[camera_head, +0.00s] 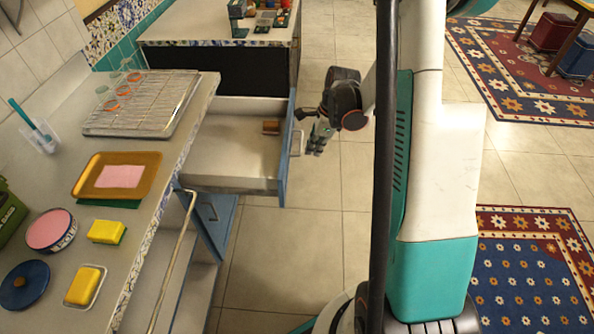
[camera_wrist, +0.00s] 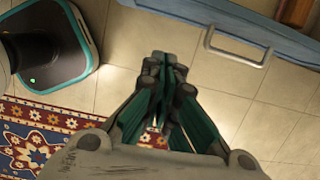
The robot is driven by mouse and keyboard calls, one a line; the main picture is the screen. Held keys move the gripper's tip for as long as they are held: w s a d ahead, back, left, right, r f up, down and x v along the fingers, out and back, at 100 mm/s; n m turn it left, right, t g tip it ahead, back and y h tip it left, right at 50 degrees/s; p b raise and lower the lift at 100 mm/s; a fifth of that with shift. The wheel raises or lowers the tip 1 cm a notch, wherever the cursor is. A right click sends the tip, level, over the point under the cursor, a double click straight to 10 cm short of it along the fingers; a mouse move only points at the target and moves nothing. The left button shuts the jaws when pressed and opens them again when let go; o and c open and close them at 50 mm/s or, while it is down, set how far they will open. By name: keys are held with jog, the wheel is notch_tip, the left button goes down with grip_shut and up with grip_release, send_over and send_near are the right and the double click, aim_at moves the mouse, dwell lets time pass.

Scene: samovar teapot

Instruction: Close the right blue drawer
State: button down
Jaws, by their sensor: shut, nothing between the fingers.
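The blue drawer (camera_head: 232,150) is pulled out from under the counter in the head view, its pale inside showing and a small brown item (camera_head: 271,127) near its front. Its blue front (camera_head: 287,150) faces right and carries a metal handle. In the wrist view the blue front edge (camera_wrist: 240,25) and the handle (camera_wrist: 238,48) lie at the upper right. My gripper (camera_head: 319,140) is just right of the drawer front, apart from the handle. In the wrist view my gripper (camera_wrist: 165,62) has its fingers together, with nothing between them.
A lower blue cabinet door (camera_head: 215,220) stands open below the drawer. The counter holds a drying rack (camera_head: 150,103), a brown tray (camera_head: 117,175) and sponges. Another counter (camera_head: 220,35) stands behind. The tiled floor (camera_head: 300,240) in front is clear; patterned rugs lie at right.

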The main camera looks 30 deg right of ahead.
jog(key=w+a+f+b, duration=0.3)
jog(key=a+f+b, duration=0.1)
jog(key=f, duration=0.6)
jog(key=shift+a+f+b, duration=0.3)
jog(key=shift+a+b, duration=0.1)
jog(key=shift+b, duration=0.45)
jog(key=shift+w+a, duration=0.1)
jog(key=shift+w, duration=0.05)
